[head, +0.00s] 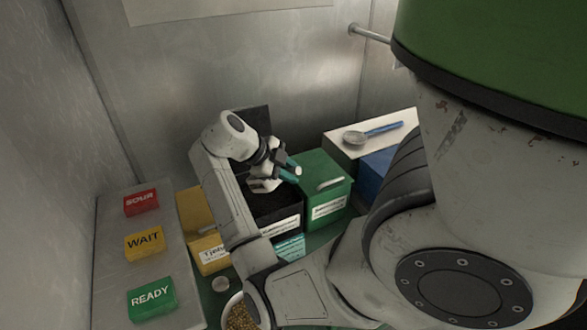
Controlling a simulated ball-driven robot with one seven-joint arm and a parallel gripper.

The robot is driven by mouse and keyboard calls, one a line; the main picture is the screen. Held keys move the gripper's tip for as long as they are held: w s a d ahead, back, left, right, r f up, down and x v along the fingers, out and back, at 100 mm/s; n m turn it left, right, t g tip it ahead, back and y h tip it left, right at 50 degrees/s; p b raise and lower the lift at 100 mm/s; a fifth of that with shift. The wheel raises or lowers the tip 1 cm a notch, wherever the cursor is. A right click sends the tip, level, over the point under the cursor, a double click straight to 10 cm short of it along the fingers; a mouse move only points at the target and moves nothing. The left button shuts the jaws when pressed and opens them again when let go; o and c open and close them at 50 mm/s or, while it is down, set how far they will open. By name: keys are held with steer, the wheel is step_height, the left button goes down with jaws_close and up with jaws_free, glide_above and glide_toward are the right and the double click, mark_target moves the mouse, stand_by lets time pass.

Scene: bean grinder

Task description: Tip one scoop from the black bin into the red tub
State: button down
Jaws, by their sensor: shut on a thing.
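The black bin (278,208) stands left of a green box, with a white label on its front and a dark raised panel behind it. My gripper (285,172) is over the bin and shut on a small teal thing (293,165) with a pale end. I cannot tell whether that thing is a scoop handle, as its lower part is hidden. A spoon-like scoop with a blue handle (385,129) lies apart on a pale top at the back right. I see no red tub.
The green lidded box (325,187) adjoins the bin. A blue box (377,172) is further right. A bowl of grains (238,318) is at the bottom. Red SOUR (140,202), yellow WAIT (145,243) and green READY (151,298) blocks line the left.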

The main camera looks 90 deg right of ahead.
steer(key=shift+w+d+f+g, duration=0.2)
steer(key=shift+d+f, duration=0.05)
steer(key=shift+f, duration=0.2)
steer(key=shift+w+d+f+g, duration=0.2)
steer(key=shift+d+f, duration=0.05)
steer(key=shift+f, duration=0.15)
step_height(320, 180, down, 9)
steer(key=b, duration=0.5)
steer(key=s+a+r+m+t+h+p, duration=0.2)
steer(key=s+a+r+t, duration=0.3)
steer(key=r, duration=0.5)
steer(key=shift+s+a+r+h+p, duration=0.2)
steer(key=shift+s+a+h+p, duration=0.1)
steer(key=shift+a+p, duration=0.3)
steer(key=shift+f+t, duration=0.15)
steer(key=shift+t, duration=0.15)
stand_by(0.6)
